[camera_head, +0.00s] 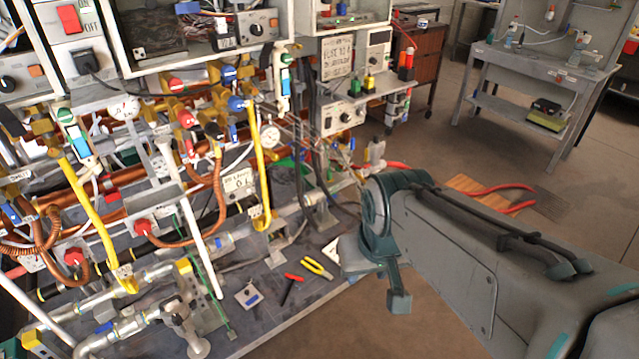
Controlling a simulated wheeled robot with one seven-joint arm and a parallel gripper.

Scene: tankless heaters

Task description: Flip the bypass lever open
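The task's bypass lever cannot be told apart for certain among the many valve handles on the pipe rig. Long yellow bars stand out, one at the left (92,215) and one nearer the middle (262,165). Blue valve handles (237,103) and red valve handles (186,118) sit on brass fittings at upper middle. My grey and teal arm reaches in from the right.
Dense pipes, copper hoses (215,190) and gauges (124,106) crowd the left half. Yellow pliers (316,267) and a red-handled tool (292,280) lie on the dark bench top (270,310). A grey worktable (540,70) stands at the back right, with open floor before it.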

